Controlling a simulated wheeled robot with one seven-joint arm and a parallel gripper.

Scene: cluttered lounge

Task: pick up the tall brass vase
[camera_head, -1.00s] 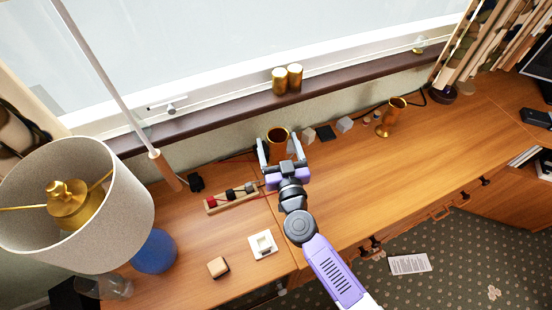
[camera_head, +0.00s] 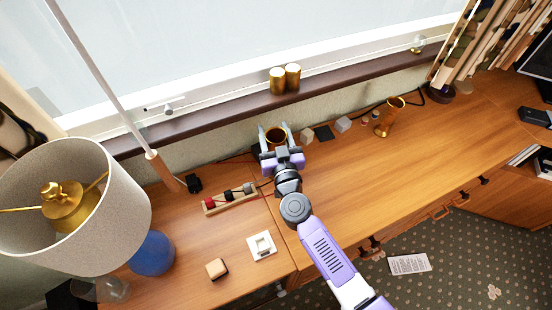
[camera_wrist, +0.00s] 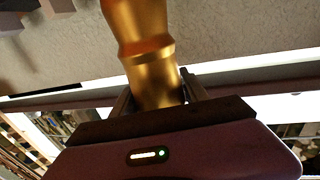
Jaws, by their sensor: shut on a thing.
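The tall brass vase (camera_head: 276,136) is between the fingers of my gripper (camera_head: 275,138) near the back of the wooden desk, by the wall. In the head view I see mainly its round open mouth from above; its lower part is hidden by my gripper. In the wrist view the golden vase (camera_wrist: 150,62) runs up from between the two fingers (camera_wrist: 158,97), which are shut on it. Whether its base touches the desk cannot be told.
Another brass vessel (camera_head: 389,117) stands to the right on the desk (camera_head: 350,185). Small grey blocks (camera_head: 343,124) and a wooden rack (camera_head: 230,199) flank my gripper. A large lamp shade (camera_head: 75,205) fills the left. Two brass cylinders (camera_head: 285,78) stand on the windowsill. The desk's right middle is clear.

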